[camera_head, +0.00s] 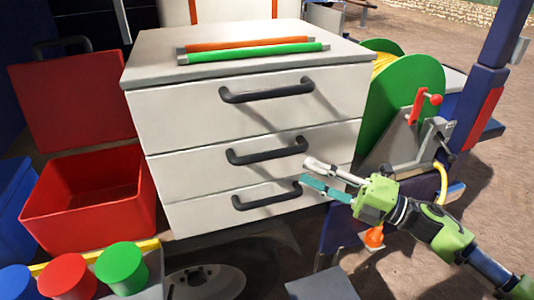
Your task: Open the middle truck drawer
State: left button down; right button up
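A white drawer unit with three stacked drawers stands in the middle of the head view, and all its drawers look closed. The middle drawer (200,172) has a dark bar handle (267,150). The top drawer (185,113) and bottom drawer (195,213) have similar handles. My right gripper (305,170) comes in from the right with its fingers spread apart and empty. Its fingertips are just right of the middle handle's right end; I cannot tell whether they touch anything. My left gripper is not in view.
Orange and green bars (252,52) lie on top of the unit. A red open bin (90,205) stands at left, with red and green cylinders (122,266) in front. A green reel (405,90) with a crank stands at right. A small orange cone (374,237) is below my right arm.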

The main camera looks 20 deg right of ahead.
aim_at(275, 157)
jog(key=p+x, duration=0.3)
jog(key=x, duration=0.7)
jog(key=shift+w+p, duration=0.2)
jog(key=shift+p, duration=0.2)
jog(key=shift+w+a, duration=0.4)
jog(key=shift+a, duration=0.05)
grip_shut()
